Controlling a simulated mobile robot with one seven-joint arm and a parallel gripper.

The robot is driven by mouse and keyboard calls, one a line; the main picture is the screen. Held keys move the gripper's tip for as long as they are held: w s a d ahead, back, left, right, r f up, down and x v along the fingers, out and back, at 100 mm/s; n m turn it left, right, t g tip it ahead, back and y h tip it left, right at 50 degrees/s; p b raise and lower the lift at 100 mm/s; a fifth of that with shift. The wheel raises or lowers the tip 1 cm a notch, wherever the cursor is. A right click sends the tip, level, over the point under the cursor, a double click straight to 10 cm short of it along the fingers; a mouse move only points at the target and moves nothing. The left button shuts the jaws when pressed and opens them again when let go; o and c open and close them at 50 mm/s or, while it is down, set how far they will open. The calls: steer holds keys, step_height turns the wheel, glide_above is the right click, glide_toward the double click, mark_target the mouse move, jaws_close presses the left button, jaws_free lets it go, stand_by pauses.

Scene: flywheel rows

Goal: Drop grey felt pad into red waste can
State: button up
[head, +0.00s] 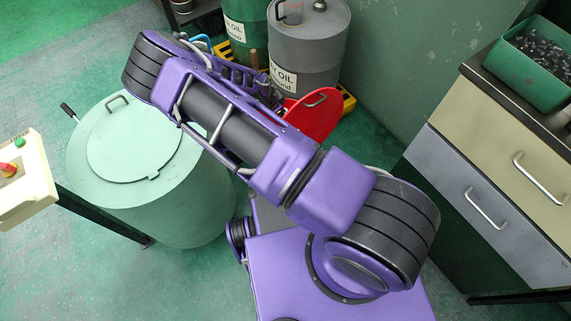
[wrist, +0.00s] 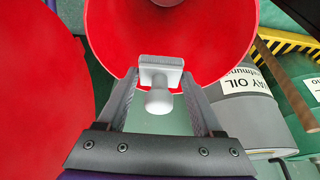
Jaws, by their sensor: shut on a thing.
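My gripper (wrist: 161,82) shows in the wrist view with its two fingers closed on the grey felt pad (wrist: 160,73), a small pale block with a rounded knob. The pad shows against the red waste can (wrist: 225,40), whose red inner wall surrounds it at the top of the view. I cannot tell how far the pad is above or inside the rim. The can's red lid (head: 318,115) stands open in the head view, and a large red surface, likely this lid (wrist: 40,90), fills the left of the wrist view. My arm hides the can's body in the head view.
A pale green lidded drum (head: 190,205) stands left of my arm. A grey oil drum (head: 310,45) and a green drum (head: 245,30) stand behind. A drawer cabinet (head: 500,185) is at the right, with a green bin (head: 535,75) on top. A control box (head: 25,180) is at the left.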

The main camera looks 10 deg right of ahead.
steer(key=shift+f, duration=0.5)
steer(key=o, duration=1.6)
steer(key=shift+c, duration=0.2)
steer(key=shift+r, duration=0.1)
steer(key=p+v, duration=0.2)
steer(key=v, duration=1.5)
steer(key=shift+r, duration=0.15)
